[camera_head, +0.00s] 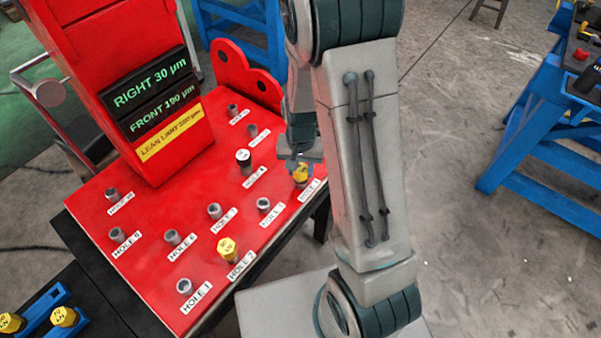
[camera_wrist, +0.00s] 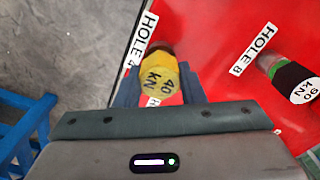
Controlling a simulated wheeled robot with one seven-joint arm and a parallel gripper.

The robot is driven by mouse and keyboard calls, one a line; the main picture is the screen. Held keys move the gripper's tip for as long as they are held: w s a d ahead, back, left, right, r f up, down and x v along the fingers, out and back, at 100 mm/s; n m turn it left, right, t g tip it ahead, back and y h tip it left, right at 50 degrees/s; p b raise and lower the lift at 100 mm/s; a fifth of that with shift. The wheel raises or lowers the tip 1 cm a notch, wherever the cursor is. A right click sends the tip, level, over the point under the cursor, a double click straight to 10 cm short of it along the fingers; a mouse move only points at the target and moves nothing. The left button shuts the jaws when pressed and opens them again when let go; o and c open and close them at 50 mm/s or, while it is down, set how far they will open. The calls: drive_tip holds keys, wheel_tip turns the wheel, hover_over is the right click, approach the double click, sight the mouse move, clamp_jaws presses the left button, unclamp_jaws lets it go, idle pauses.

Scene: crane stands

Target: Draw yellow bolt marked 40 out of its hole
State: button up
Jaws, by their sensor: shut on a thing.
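The yellow bolt marked 40 kN (camera_wrist: 160,75) is between the fingers of my gripper (camera_wrist: 158,90) in the wrist view. In the head view the same yellow bolt (camera_head: 301,177) shows just below my gripper (camera_head: 302,160), near the right edge of the red plate (camera_head: 150,235). My gripper is shut on the bolt. A darker collar (camera_wrist: 163,47) shows at its far end, next to a partly covered hole label (camera_wrist: 143,35). I cannot tell how deep the bolt sits in its hole, because the gripper covers part of it.
A black-banded bolt with a white 90 kN top (camera_wrist: 300,88) stands near the HOLE 8 label. Another yellow bolt (camera_head: 228,250) stands at the plate's front. A red column with displays (camera_head: 150,95) rises behind. Yellow bolts (camera_head: 63,316) sit in a blue rack lower left.

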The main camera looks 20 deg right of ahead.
drive_tip(key=shift+r+p, duration=2.2)
drive_tip(key=shift+r, duration=0.75)
